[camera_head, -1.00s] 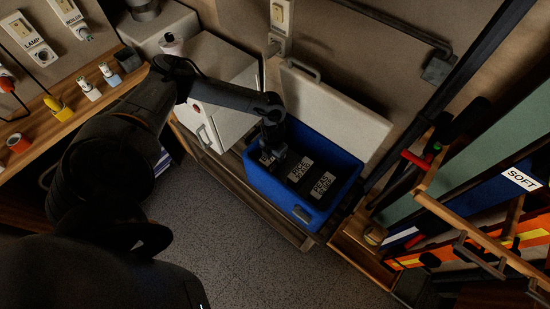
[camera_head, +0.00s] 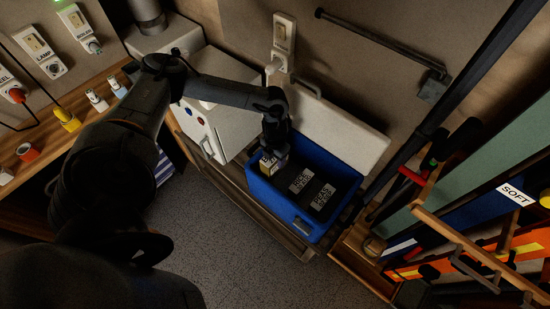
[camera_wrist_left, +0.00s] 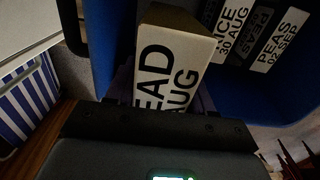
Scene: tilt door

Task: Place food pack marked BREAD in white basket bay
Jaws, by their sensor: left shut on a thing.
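The food pack marked BREAD is a light box; in the left wrist view (camera_wrist_left: 178,65) its label reads "EAD" and "AUG", with the rest cut off. My left gripper (camera_head: 271,157) is shut on it at the left end of the open blue cooler box (camera_head: 300,226). The pack (camera_head: 267,166) appears raised, with its labelled face turned up; whether it clears the rim is unclear. Packs marked RICE (camera_head: 301,181) and PEAS (camera_head: 322,197) lie in the box. I cannot make out a white basket bay. My right gripper is not in view.
The cooler's white lid (camera_head: 340,128) stands open behind it. A white cabinet (camera_head: 228,130) stands left of the cooler. A blue-and-white striped thing (camera_head: 163,168) is below the wooden bench. A rack (camera_head: 450,225) stands at right. Open floor (camera_head: 225,240) lies in front.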

